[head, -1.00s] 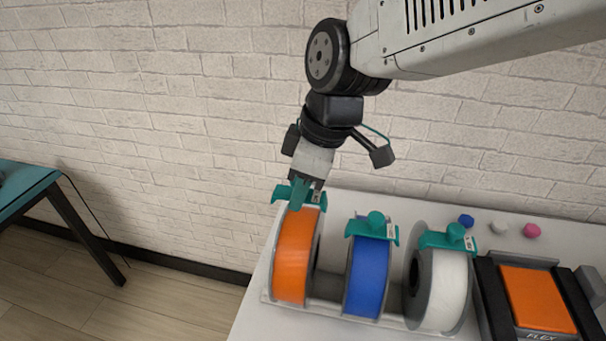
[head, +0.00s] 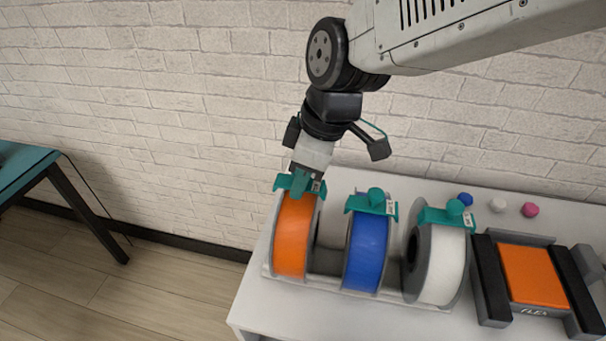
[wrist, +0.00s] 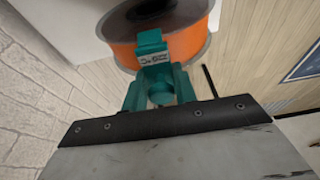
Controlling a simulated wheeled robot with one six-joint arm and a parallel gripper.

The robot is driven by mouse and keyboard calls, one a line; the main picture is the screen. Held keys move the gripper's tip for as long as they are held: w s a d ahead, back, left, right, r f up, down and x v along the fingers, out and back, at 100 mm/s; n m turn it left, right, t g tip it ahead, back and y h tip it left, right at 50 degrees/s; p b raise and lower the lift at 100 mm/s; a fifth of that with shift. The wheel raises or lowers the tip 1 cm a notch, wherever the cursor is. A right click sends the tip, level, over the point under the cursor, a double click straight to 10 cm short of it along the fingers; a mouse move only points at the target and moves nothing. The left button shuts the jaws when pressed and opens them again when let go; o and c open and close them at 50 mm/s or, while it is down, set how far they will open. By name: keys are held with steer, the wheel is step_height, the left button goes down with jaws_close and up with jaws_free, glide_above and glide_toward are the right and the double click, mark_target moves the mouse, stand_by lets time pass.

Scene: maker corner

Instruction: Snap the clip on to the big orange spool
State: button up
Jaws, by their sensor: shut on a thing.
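The big orange spool (head: 294,240) stands upright at the left end of a low rack, left of the blue spool. A teal clip (head: 318,187) lies across the top of its rim. My gripper (head: 297,186) comes down from above and is shut on that clip. In the wrist view the clip (wrist: 153,50), with a small printed label, reaches over the edge of the orange spool (wrist: 190,42) beyond the teal fingers of my gripper (wrist: 160,92). Whether the clip is fully seated on the rim cannot be told.
A blue spool (head: 366,252) and a white spool (head: 443,270) stand to the right, each with a teal clip on top. An orange-topped device (head: 533,274) is further right. Small blue, white and pink pieces lie behind. The wall is close behind the table.

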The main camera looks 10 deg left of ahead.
steer(key=shift+f, duration=0.7)
stand_by(0.9)
